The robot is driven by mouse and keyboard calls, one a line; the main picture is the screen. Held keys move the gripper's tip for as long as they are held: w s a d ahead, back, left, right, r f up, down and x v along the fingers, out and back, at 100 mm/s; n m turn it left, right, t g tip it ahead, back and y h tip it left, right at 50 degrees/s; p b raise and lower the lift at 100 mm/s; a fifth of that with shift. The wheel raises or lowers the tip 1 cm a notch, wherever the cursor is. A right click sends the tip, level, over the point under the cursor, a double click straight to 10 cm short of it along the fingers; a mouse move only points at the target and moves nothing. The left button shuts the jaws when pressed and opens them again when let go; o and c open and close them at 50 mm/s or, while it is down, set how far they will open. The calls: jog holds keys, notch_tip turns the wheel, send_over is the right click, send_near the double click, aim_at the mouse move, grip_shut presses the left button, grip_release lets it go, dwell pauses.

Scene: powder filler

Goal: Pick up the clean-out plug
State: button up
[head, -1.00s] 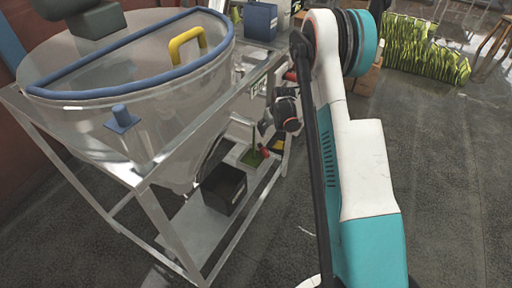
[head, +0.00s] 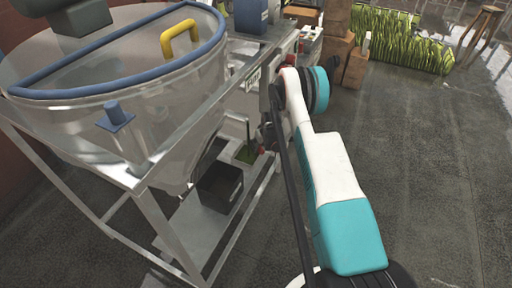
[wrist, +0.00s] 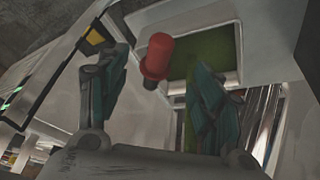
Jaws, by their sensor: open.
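A red, rounded plug (wrist: 157,57), which I take as the clean-out plug, shows upper middle in the wrist view, in front of a green panel. It shows small in the head view (head: 261,150), low at the hopper stand. My gripper (wrist: 159,72) is open, with one finger on each side of the plug in the picture. I cannot tell whether a finger touches it or how deep it sits between them. In the head view my gripper is small and partly hidden by my own arm.
The clear hopper (head: 170,135) with a blue rim stands on a metal frame (head: 160,225) at left. A black bin (head: 219,187) sits on its lower shelf. Brown boxes (head: 338,40) stand behind. The floor (head: 430,160) at right is clear.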

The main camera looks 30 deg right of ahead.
aim_at(260, 147)
jog(key=shift+b+x, duration=1.45)
jog(key=shift+x, duration=1.4)
jog(key=shift+d, duration=0.15)
jog(key=c, duration=1.3)
jog(key=shift+r, duration=0.15)
